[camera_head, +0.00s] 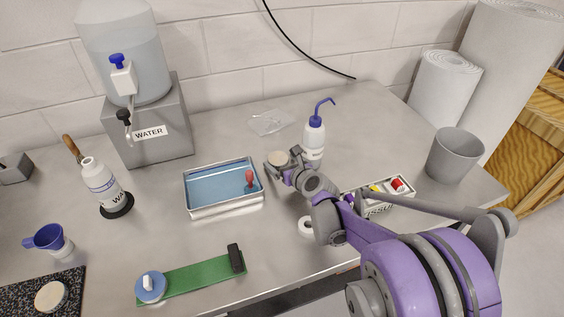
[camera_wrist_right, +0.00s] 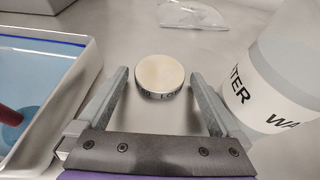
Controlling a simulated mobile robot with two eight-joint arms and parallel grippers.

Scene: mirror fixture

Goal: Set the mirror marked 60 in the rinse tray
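A pale round mirror (camera_head: 277,158) stands on the bench right of the rinse tray. In the right wrist view the mirror (camera_wrist_right: 160,73) has a cream top and dark lettering on its side, only partly readable. My right gripper (camera_wrist_right: 158,78) is open, with its fingers on either side of the mirror and a gap showing at each side. It also shows in the head view (camera_head: 285,170). The rinse tray (camera_head: 228,209) is a metal-rimmed tray with a blue inside; its wall shows in the wrist view (camera_wrist_right: 75,95). My left gripper is not in view.
A red-handled piece (camera_head: 249,178) stands in the tray's right part. A wash bottle (camera_head: 314,138) is close right of my gripper. Another pale disc (camera_head: 50,296) lies on a speckled mat. A green strip (camera_head: 195,279) lies in front.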

